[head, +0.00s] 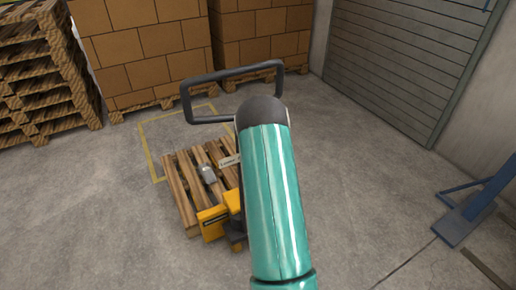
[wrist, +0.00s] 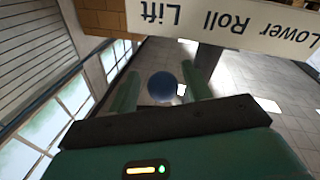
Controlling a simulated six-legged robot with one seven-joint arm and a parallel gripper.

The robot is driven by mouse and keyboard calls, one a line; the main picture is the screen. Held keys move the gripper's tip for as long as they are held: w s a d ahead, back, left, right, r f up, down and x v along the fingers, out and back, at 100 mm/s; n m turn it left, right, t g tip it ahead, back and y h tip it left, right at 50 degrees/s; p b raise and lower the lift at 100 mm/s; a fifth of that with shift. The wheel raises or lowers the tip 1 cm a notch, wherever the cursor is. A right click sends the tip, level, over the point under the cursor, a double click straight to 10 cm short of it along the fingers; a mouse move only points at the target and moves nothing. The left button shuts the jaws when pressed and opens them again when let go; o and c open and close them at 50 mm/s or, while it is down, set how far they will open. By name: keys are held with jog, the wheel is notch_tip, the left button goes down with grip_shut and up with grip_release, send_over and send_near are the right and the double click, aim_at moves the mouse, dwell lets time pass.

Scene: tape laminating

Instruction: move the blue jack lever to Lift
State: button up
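The blue round knob of the jack lever (wrist: 162,86) is between the two green fingers of my gripper (wrist: 161,70) in the wrist view. The fingers are open, with a gap on each side of the knob. A white label plate (wrist: 230,22) reads Lower, Roll, Lift, upside down, across the top of the wrist view. In the head view, the pallet jack (head: 211,223) shows its yellow body and a dark loop handle (head: 232,71). Part of the white label (head: 229,160) shows there. My teal arm hides the knob and my gripper in the head view.
A wooden pallet (head: 178,197) sits by the jack, with a small grey object (head: 207,174) over it. Stacked cartons (head: 143,45) and pallets (head: 45,75) stand behind. A blue metal stand (head: 470,212) is at right. Open concrete floor lies between.

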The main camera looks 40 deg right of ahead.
jog(key=v, duration=1.4)
dwell(0.4)
